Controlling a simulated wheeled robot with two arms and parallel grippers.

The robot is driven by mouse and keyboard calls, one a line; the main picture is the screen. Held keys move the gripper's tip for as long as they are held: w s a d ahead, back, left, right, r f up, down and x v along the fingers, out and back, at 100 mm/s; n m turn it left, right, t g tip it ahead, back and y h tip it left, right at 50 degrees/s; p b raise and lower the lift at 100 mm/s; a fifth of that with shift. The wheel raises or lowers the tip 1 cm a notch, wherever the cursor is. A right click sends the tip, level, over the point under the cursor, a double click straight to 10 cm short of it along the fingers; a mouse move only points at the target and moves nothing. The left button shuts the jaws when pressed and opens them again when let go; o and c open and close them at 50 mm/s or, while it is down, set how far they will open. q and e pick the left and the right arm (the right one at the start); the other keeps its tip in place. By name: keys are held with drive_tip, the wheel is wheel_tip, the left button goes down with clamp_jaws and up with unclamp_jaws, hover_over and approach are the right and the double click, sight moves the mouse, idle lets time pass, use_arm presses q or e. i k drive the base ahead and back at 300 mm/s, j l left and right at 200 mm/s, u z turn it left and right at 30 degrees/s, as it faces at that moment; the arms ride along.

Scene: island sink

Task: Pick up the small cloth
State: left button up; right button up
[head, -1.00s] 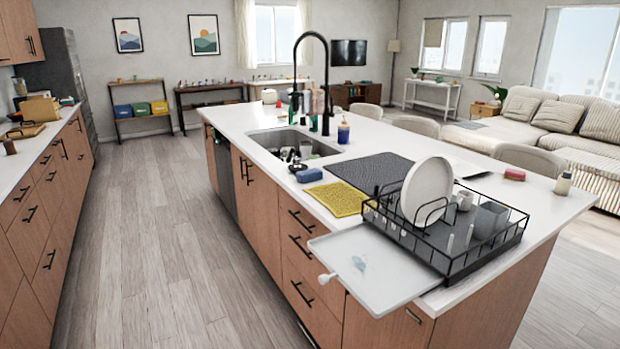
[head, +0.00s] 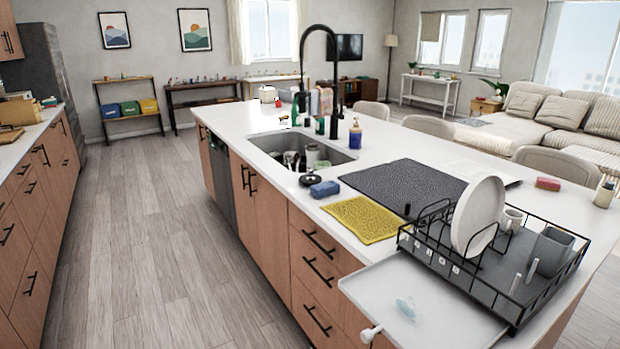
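A yellow textured cloth (head: 362,219) lies flat on the white island countertop, between the cabinet-side edge and the dark grey drying mat (head: 405,187). A pinkish item (head: 320,101), perhaps a cloth, shows by the black faucet (head: 335,85); I cannot tell which of the two is the small cloth. Neither of my grippers is in view.
A black dish rack (head: 495,260) with a white plate (head: 478,215) stands at the near end, beside a pale drip tray (head: 410,300) jutting past the edge. A blue sponge (head: 324,189) lies by the sink (head: 300,150). The floor (head: 170,240) left of the island is clear.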

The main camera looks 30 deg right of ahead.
sight(320, 191)
drive_tip(key=i, duration=0.75)
drive_tip(key=i+j+z, duration=0.1)
drive_tip(key=i, duration=0.65)
drive_tip(key=i+j, duration=0.1)
drive_tip(key=i, duration=0.65)
